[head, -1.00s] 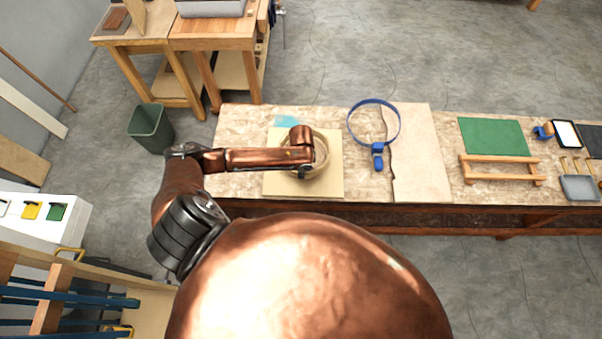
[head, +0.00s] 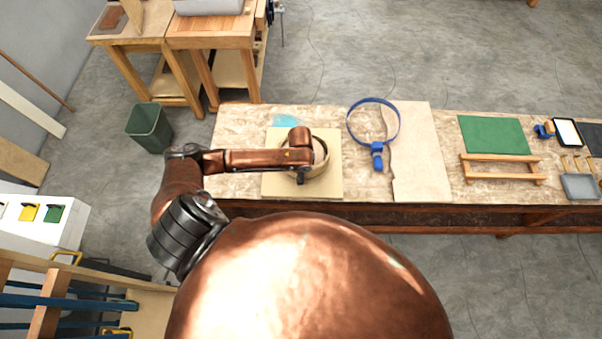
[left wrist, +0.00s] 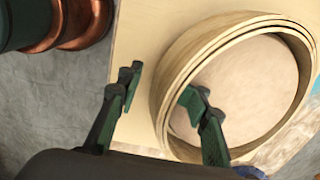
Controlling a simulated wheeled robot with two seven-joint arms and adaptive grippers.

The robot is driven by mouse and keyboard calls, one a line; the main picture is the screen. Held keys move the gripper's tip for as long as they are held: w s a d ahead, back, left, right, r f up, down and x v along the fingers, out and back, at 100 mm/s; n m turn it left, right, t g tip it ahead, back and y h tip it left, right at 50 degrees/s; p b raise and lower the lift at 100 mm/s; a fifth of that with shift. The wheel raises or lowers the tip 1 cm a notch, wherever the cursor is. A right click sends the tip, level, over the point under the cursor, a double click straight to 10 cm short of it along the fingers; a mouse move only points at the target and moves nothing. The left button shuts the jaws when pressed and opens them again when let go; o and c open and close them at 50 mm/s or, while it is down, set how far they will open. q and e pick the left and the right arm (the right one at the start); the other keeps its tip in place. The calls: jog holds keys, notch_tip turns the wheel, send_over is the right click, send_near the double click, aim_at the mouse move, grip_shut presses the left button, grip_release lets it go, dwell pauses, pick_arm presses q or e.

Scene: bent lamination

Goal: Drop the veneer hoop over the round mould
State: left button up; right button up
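The veneer hoop (left wrist: 178,62) is a pale wooden band, seen in the left wrist view around the round mould (left wrist: 250,85), a light disc inside it. The hoop's rim stands above the mould's top face; how far down it sits I cannot tell. In the head view the hoop (head: 325,158) shows beside my left wrist, which hides part of it. My left gripper (left wrist: 160,88) is open, one finger outside the hoop and the other inside over the mould, with the hoop's near wall between them. Both fingers look apart from the wall. My right gripper is not in view.
The mould stands on a pale square board (head: 273,185) on the workbench (head: 235,125). A blue strap clamp (head: 377,150) and a torn-edged sheet (head: 420,150) lie to the right. Further right are a green mat (head: 492,136) and a wooden rack (head: 500,170).

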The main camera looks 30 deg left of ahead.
pick_arm(q)
jog(key=shift+s+d, duration=0.15)
jog(key=shift+s, duration=0.25)
jog(key=shift+w, duration=0.15)
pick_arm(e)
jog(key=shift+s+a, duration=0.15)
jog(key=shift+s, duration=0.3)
pick_arm(q)
jog(key=shift+r, duration=0.45)
notch_tip(320, 180, up, 11)
jog(key=shift+r, duration=0.15)
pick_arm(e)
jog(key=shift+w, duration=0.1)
